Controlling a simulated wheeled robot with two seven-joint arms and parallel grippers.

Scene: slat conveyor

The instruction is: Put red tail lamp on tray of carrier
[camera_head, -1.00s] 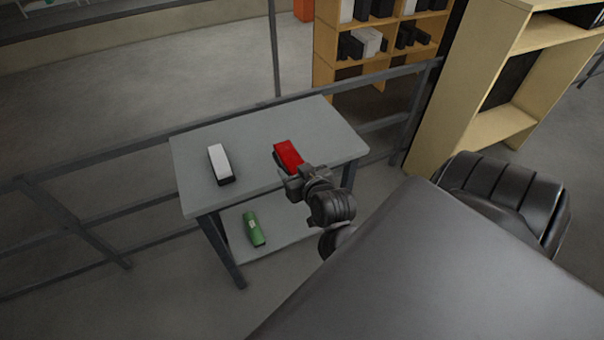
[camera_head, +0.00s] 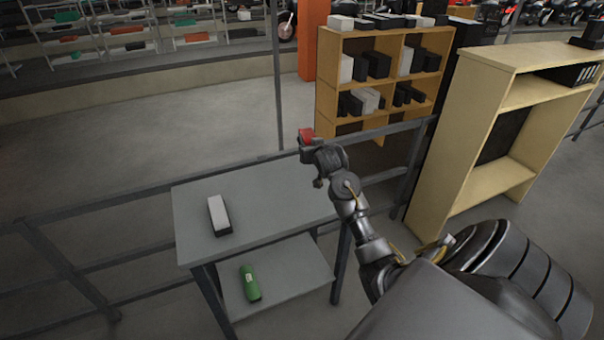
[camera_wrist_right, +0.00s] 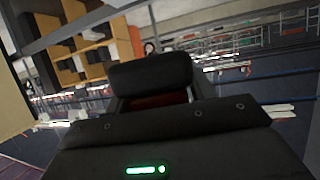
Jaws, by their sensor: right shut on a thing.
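The red tail lamp (camera_head: 306,134) is held up above the far right part of the grey table (camera_head: 262,194). My right gripper (camera_head: 308,144) is shut on it; the gripper hides part of the lamp. In the right wrist view a strip of the red lamp (camera_wrist_right: 158,100) shows between the dark gripper parts (camera_wrist_right: 150,85). Carriers with coloured trays (camera_head: 124,30) stand far off at the back left, beyond the rail. I cannot tell which one is meant. My left gripper is not in view.
A white box (camera_head: 219,216) lies on the table top and a green object (camera_head: 250,284) on its lower shelf. A grey rail (camera_head: 120,200) runs behind the table. Wooden shelves (camera_head: 325,85) and a tall pale shelf (camera_head: 462,120) stand to the right.

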